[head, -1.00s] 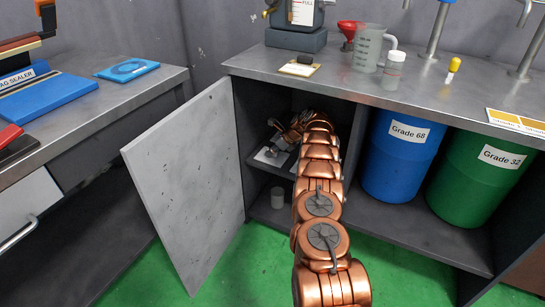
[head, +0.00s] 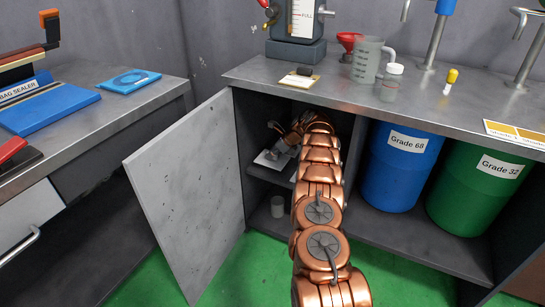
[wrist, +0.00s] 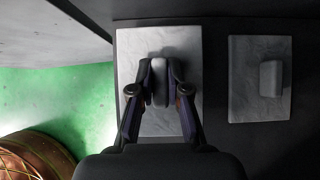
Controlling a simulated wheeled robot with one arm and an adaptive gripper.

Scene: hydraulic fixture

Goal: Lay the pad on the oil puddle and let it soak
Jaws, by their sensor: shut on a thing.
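A pale grey, marbled pad (wrist: 146,120) with a grip block on top lies flat under my gripper (wrist: 160,92) in the wrist view. My gripper is shut on the grip block, one finger on each side. In the head view my gripper (head: 283,140) is inside the open cabinet, and the pad (head: 266,162) shows on the shelf beneath it. I cannot tell whether the pad touches the shelf. A second similar pad (wrist: 244,105) lies to the right in the wrist view. No oil puddle is in view.
The open cabinet door (head: 190,190) stands to the left of my arm. A grey cup (head: 278,206) is on the cabinet floor. Blue (head: 393,180) and green (head: 470,195) drums stand right. The countertop (head: 345,90) is above, holding a beaker (head: 366,62) and bottle.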

